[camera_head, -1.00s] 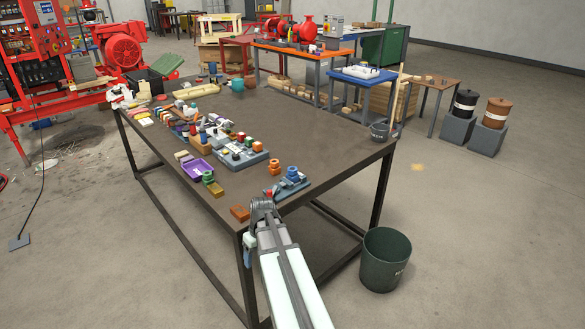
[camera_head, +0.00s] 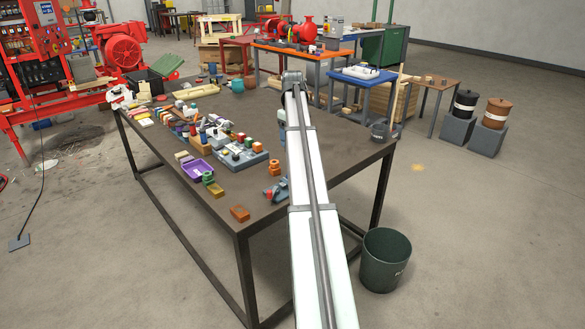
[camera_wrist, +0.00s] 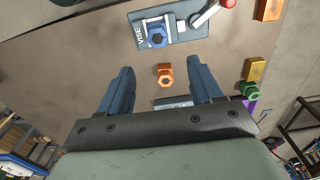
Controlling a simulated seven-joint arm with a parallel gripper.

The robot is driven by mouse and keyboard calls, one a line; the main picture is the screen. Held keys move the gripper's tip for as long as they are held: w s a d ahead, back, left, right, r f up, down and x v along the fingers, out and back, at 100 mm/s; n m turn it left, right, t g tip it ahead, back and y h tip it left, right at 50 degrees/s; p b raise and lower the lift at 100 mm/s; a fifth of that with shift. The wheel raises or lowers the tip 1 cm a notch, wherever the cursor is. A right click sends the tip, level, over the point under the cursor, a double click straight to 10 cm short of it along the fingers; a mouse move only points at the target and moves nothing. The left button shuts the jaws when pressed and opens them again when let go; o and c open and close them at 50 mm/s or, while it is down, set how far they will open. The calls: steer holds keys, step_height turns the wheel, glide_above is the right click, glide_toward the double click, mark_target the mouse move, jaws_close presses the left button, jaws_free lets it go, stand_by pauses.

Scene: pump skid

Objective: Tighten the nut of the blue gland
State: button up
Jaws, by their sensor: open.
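In the wrist view, the blue gland (camera_wrist: 157,37) with its hex nut stands in the grey vise (camera_wrist: 180,48), whose lever has a red knob. My gripper (camera_wrist: 161,66) is open, its two dark blue fingers apart with nothing held. The fingertips lie short of the vise in the picture, and an orange hex fitting (camera_wrist: 165,76) shows between them.
Several parts crowd the table's left side. The table (camera_head: 345,150) is mostly clear to the right. A bin (camera_head: 386,262) stands on the floor.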

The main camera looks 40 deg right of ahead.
steer(key=f, duration=1.3)
steer(key=shift+w+d+f, duration=0.1)
steer(key=shift+d+f, duration=0.05)
steer(key=shift+d, duration=0.1)
steer(key=shift+c, duration=0.3)
steer(key=c, duration=1)
